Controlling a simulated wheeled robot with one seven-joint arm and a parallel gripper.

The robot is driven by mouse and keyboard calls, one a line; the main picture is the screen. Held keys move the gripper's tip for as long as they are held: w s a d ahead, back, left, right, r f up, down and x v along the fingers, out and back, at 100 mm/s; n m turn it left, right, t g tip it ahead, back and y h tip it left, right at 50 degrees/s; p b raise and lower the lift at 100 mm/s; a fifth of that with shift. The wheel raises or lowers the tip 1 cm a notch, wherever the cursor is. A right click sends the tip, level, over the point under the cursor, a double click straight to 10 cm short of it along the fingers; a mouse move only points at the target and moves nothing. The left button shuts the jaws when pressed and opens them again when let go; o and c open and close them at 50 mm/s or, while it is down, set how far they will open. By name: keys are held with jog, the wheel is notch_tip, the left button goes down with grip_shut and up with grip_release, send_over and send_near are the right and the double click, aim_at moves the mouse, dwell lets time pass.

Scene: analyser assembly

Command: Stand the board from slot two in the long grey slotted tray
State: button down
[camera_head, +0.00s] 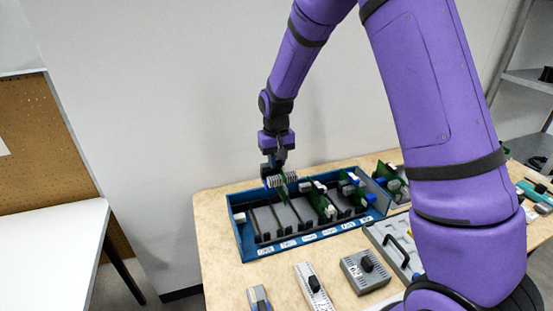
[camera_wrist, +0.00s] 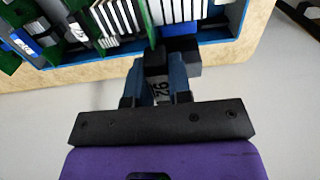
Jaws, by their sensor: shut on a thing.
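My gripper (camera_head: 276,165) points down over the back of the blue slotted rack (camera_head: 243,240), left of its middle. It is shut on a green board (camera_head: 284,187) with a white ribbed block on it. The board is upright in or just above the rack; I cannot tell whether its lower edge is seated. In the wrist view, my gripper (camera_wrist: 160,75) has its fingers close together at the board's near end, and the board (camera_wrist: 152,22) shows as a thin green edge. I cannot clearly make out the long grey slotted tray.
More green boards (camera_head: 318,203) stand in the rack's right half; slots at its left look empty. A grey box with a black knob (camera_head: 367,272), a long pale piece with a black knob (camera_head: 313,288) and a grey handled panel (camera_head: 385,236) lie in front. A wall is close behind.

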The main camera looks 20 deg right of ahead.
jog(key=shift+f, duration=5.1)
dwell(2.9)
